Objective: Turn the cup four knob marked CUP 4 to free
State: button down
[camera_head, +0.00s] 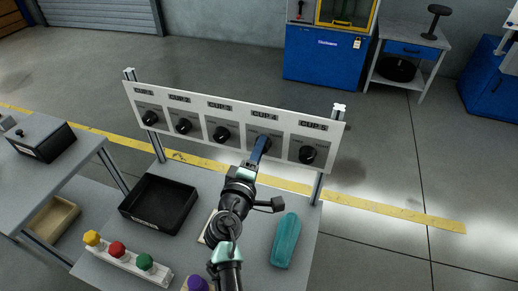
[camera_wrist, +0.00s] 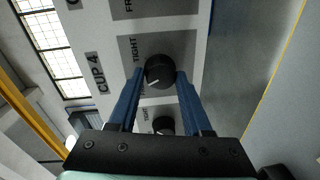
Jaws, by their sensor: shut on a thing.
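The CUP 4 knob (camera_wrist: 159,72) is round and black with a white pointer line. It sits on a grey plate beside the CUP 4 label (camera_wrist: 96,72). Its pointer aims left and slightly down in the wrist view. The word TIGHT (camera_wrist: 136,50) stands up and left of the knob; lettering below is mostly hidden by a finger. My gripper (camera_wrist: 160,78) has its blue fingers on either side of the knob, shut on it. In the head view, my gripper (camera_head: 263,142) reaches the white panel (camera_head: 185,98) and hides most of this knob.
Neighbouring black knobs sit close by, CUP 3 (camera_head: 221,134) and CUP 5 (camera_head: 307,154). On the bench are a black tray (camera_head: 127,207), a teal case (camera_head: 286,240) and a white strip (camera_head: 112,259) with yellow, red and green knobs. Open floor lies behind the panel.

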jog(key=shift+f+n+h+p, duration=0.1)
jog(key=shift+n+h+p, duration=0.25)
jog(key=shift+n, duration=1.45)
jog(key=shift+c, duration=1.7)
grip_release()
jog(key=shift+s, duration=0.1)
jog(key=v, duration=1.3)
